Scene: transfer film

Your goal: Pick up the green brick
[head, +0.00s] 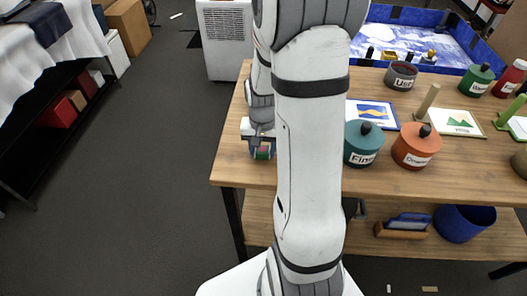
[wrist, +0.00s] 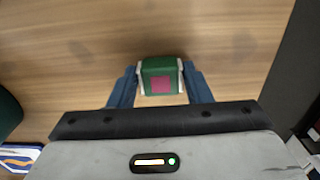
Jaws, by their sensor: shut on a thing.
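The green brick (wrist: 160,68) is a small dark green block with a pink-red square on the face towards the wrist camera. My gripper (wrist: 160,80) is shut on it, with one finger against each side. In the head view the green brick (head: 262,153) shows small between the fingers of my gripper (head: 262,148), near the left front edge of the wooden table (head: 232,165). I cannot tell whether the brick touches the table top or is held just above it. My arm hides part of the table's middle.
A teal lidded pot (head: 362,146) and an orange lidded pot (head: 415,148) stand on the table to the right. Picture cards (head: 375,113) and a blue-walled tray (head: 405,17) lie further back. A white portable unit (head: 225,45) stands on the floor behind the table.

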